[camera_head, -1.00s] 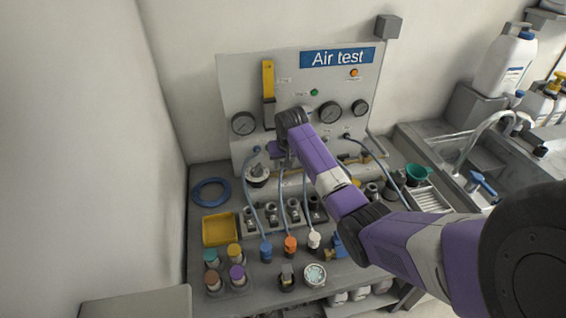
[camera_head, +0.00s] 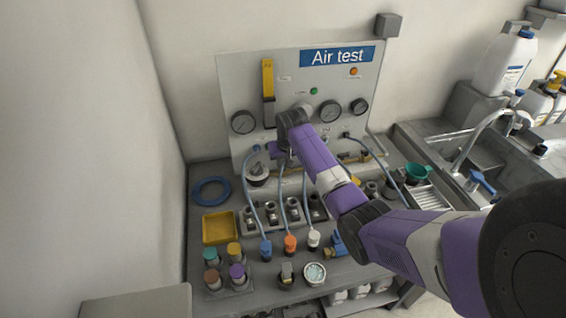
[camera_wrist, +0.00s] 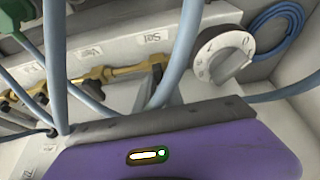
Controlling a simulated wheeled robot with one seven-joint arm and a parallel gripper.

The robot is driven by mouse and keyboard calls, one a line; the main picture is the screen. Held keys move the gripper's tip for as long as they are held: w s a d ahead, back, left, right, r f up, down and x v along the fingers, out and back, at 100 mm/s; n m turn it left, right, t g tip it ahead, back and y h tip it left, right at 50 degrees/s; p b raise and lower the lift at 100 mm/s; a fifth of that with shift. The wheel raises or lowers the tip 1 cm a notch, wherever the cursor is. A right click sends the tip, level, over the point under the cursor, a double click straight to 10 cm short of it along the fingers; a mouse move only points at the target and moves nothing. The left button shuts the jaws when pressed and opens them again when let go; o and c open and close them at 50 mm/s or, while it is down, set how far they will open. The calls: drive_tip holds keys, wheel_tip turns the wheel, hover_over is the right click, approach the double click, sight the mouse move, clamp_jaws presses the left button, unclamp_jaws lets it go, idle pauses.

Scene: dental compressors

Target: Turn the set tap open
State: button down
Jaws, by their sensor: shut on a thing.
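The set tap (camera_wrist: 156,74) is a small brass tap on a brass pipe, under a label reading "Set" in the wrist view. My gripper (camera_wrist: 163,88) has its grey fingers at this tap and is shut on it. The fingers and a blue hose cover much of the tap, so its handle angle is hard to tell. In the head view my purple arm reaches to the lower part of the "Air test" panel (camera_head: 240,85), and the wrist hides the tap and the fingertips.
Blue hoses (camera_wrist: 55,65) pass close around my gripper. A second brass tap (camera_wrist: 95,76) sits left under another label. A white round knob (camera_wrist: 223,54) is to the right. Coloured connectors (camera_head: 290,243), a yellow tray (camera_head: 219,228) and a sink (camera_head: 470,165) stand around the bench.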

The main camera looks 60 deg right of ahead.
drive_tip(key=n, duration=0.1)
drive_tip(key=n+y, duration=0.1)
drive_tip(key=n, duration=0.1)
drive_tip(key=n+t, duration=0.1)
drive_tip(key=n, duration=0.1)
drive_tip(key=shift+s+d, duration=0.15)
drive_tip(key=shift+d, duration=0.1)
drive_tip(key=n+y+b, duration=0.1)
drive_tip(key=n, duration=0.1)
drive_tip(key=n+b, duration=0.1)
drive_tip(key=n+y+b, duration=0.1)
drive_tip(key=n, duration=0.1)
drive_tip(key=shift+d+f+n+t+y+b, duration=0.2)
drive_tip(key=shift+d+n+t+y+b, duration=0.05)
drive_tip(key=shift+n+t+y+b, duration=0.05)
drive_tip(key=n+y+b, duration=0.1)
drive_tip(key=n+b, duration=0.4)
drive_tip(key=shift+d+g+y, duration=0.2)
drive_tip(key=shift+g+y, duration=0.2)
drive_tip(key=shift+r+n+y+b, duration=0.1)
drive_tip(key=shift+n+y+b, duration=0.2)
drive_tip(key=shift+n+b, duration=0.7)
drive_tip(key=shift+r, duration=0.1)
drive_tip(key=c, duration=1.4)
unclamp_jaws()
drive_tip(key=shift+c, duration=0.2)
